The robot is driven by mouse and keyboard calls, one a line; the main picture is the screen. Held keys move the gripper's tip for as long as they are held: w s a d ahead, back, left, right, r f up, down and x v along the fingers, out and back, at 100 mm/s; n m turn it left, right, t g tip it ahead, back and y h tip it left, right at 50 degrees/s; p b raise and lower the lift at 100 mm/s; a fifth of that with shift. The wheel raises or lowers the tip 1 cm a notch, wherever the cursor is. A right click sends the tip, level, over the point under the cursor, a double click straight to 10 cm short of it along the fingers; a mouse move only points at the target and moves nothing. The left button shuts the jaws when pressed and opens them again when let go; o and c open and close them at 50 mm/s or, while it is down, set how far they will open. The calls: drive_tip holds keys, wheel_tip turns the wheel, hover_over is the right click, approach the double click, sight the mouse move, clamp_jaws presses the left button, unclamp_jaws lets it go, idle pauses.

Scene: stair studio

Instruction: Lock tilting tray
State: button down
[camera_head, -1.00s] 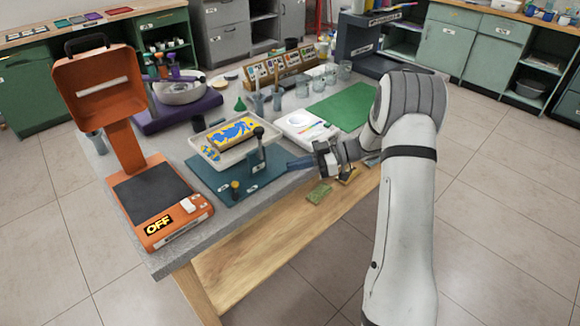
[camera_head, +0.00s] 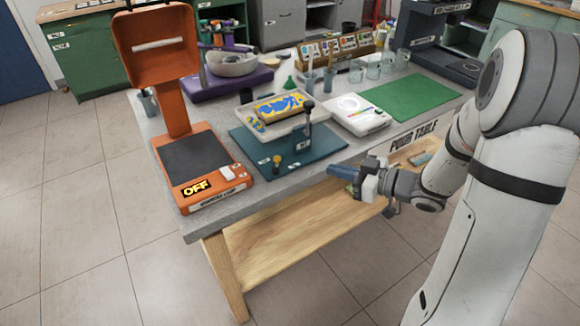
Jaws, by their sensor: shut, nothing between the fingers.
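The tilting tray (camera_head: 262,136) is cream and shallow, and holds a block with yellow and blue paint. It looks slightly tilted above a teal base plate (camera_head: 312,152) on the table. A grey upright lever with a black knob (camera_head: 308,104) stands at its front right side. A small brass knob (camera_head: 277,160) sits on the front left of the base plate.
An orange lamp stand marked OFF (camera_head: 200,187) stands left of the tray. A white device (camera_head: 354,117) and a green mat (camera_head: 411,99) lie to the right. Glass cups (camera_head: 374,66) and a purple stand (camera_head: 228,86) are behind. The floor in front is clear.

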sight(280, 160)
drive_tip(key=shift+s+f, duration=0.1)
drive_tip(key=shift+s, duration=0.3)
drive_tip(key=shift+a, duration=0.1)
drive_tip(key=b+x, duration=0.1)
drive_tip(key=x, duration=1.3)
drive_tip(key=shift+w+f, duration=0.1)
drive_tip(key=shift+w, duration=0.05)
